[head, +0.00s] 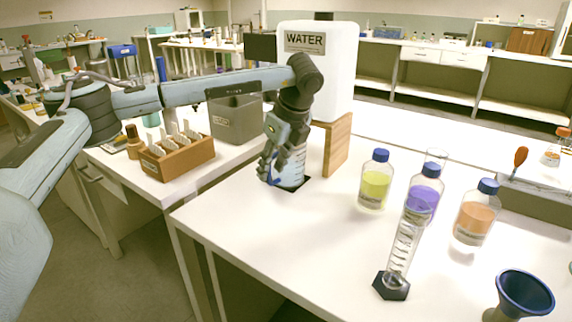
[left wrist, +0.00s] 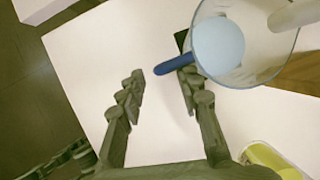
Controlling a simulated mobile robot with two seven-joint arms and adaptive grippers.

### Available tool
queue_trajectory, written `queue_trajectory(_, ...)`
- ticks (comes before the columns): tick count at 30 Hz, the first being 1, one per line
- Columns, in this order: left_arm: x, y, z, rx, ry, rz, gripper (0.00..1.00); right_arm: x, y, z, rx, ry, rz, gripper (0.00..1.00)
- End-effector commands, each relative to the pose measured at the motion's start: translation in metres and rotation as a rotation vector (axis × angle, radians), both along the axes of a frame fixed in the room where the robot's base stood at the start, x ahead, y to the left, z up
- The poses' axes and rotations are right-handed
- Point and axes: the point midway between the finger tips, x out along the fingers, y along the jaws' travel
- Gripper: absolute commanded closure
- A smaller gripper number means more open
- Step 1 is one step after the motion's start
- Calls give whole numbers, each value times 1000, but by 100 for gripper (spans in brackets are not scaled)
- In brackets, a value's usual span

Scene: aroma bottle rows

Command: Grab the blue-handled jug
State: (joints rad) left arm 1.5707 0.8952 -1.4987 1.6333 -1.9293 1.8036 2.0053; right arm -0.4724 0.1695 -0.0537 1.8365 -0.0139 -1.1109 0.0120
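The clear jug (head: 293,173) stands on a dark square at the far left part of the white table, below the water container. Its blue handle (head: 275,181) points toward the left front. In the left wrist view the jug (left wrist: 262,70) is seen from above with pale blue inside, and its blue handle (left wrist: 172,66) reaches in between the fingertips. My left gripper (left wrist: 161,74) is open around the handle's end, the right finger close to the handle and jug wall. In the head view this gripper (head: 273,168) partly hides the jug. My right gripper is not in view.
The white WATER container (head: 325,75) on a wooden stand (head: 338,145) is right behind the jug. Yellow (head: 374,183), purple (head: 424,190) and orange (head: 473,217) bottles, a graduated cylinder (head: 402,250) and a blue funnel (head: 525,292) stand to the right. The table's front left is clear.

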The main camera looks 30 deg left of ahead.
Motion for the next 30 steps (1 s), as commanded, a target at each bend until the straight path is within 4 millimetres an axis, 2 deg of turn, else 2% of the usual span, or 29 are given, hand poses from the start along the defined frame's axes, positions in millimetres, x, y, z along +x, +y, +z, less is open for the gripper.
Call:
queue_trajectory(4, 2, 7, -15, 1, 0, 1, 66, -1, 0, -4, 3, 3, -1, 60)
queue_trajectory(12, 3, 8, -18, 1, -2, 1, 66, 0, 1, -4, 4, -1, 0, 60)
queue_trajectory(21, 2, 7, -18, 0, -1, 1, 100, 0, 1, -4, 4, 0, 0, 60)
queue_trajectory(30, 3, 7, -17, 0, -4, 1, 100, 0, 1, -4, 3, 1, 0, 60)
